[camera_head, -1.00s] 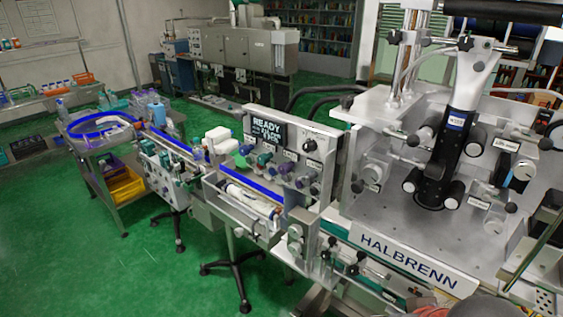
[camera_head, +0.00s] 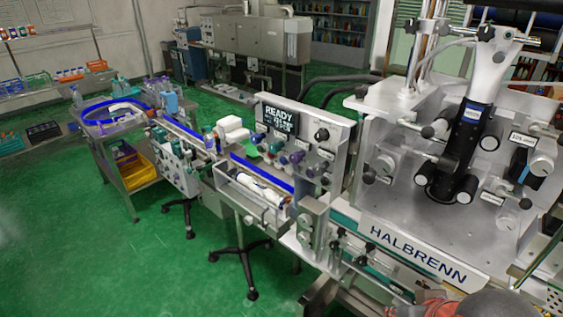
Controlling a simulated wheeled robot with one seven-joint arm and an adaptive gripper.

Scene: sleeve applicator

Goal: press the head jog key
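The sleeve applicator labelled HALBRENN (camera_head: 418,255) fills the right half of the head view. Its dark applicator head (camera_head: 464,150) hangs on a tilted grey arm above the metal base plate. To its left stands an upright control panel (camera_head: 335,155) with a dark screen (camera_head: 278,117) reading READY. Several coloured knobs or keys (camera_head: 297,157) sit below and beside the screen. Their small labels are too small to read, so I cannot tell which one is the head jog key.
A bin with a roll (camera_head: 262,190) is below the panel. Black-footed stands (camera_head: 240,257) are on the green floor (camera_head: 75,240). Floor at lower left is clear.

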